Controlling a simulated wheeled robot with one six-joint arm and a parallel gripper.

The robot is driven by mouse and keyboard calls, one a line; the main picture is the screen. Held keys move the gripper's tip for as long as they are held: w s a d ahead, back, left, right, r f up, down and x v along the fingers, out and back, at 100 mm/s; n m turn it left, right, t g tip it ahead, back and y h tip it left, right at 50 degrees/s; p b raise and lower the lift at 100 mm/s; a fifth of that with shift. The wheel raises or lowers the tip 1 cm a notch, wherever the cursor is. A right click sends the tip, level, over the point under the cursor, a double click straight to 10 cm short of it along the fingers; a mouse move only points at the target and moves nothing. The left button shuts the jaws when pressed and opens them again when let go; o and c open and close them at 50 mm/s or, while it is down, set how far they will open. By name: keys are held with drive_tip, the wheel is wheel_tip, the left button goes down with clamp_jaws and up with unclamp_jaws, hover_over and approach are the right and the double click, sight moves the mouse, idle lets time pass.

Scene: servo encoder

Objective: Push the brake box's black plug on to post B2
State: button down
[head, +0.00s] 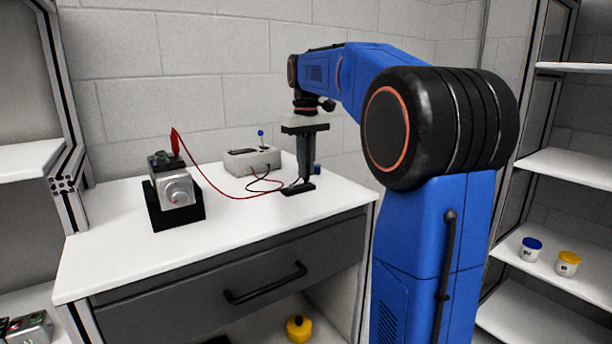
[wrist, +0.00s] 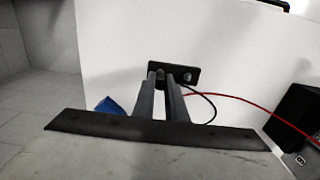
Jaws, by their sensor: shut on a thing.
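My gripper (head: 301,181) points down over a small black holder (head: 298,190) on the bench. In the wrist view its fingers (wrist: 161,82) are close together at the left of the holder (wrist: 187,76), shut on the black plug, which is mostly hidden between them. The plug's black cable (head: 262,190) runs to the grey brake box (head: 240,165). The motor unit (head: 176,188) sits in a black stand at the left, with dark terminals (head: 160,160) on top. A red plug (head: 175,142) stands upright there. Post B2 cannot be singled out; its label is unreadable.
A red cable (head: 230,196) loops across the bench from the red plug towards the brake box. A blue thing (head: 317,169) is behind my gripper; it also shows in the wrist view (wrist: 112,105). The white bench front (head: 200,250) is clear.

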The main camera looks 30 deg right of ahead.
drive_tip(key=shift+r, duration=0.1)
idle(0.3)
drive_tip(key=shift+r, duration=2.4)
